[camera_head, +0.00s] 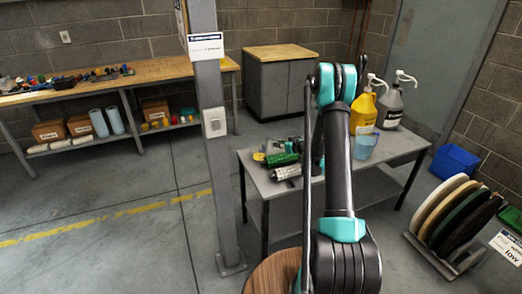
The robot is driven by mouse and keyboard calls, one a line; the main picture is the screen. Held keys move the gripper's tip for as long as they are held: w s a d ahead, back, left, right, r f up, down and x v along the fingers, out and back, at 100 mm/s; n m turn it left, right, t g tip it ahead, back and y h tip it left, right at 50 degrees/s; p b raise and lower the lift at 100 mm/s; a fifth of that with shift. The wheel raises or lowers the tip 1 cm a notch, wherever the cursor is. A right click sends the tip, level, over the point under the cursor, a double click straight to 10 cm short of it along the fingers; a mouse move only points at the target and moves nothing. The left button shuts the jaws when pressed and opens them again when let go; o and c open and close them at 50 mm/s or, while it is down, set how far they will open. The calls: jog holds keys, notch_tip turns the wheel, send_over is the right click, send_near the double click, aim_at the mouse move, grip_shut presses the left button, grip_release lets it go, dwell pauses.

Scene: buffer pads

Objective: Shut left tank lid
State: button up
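I see no tank and no tank lid in the head view. My arm, black with teal joints, rises through the middle of the view and covers part of the metal table behind it. My gripper does not show, so its state is not visible.
A grey metal table (256,182) holds a yellow pump bottle (363,115), a grey pump bottle (391,107), a blue container (365,146) and tools (283,160). A grey post (214,140) stands left. A rack of discs (458,215) stands right. The left floor is clear.

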jog(key=x, duration=0.6)
jog(key=shift+w, duration=0.1)
jog(key=shift+c, duration=0.4)
grip_shut()
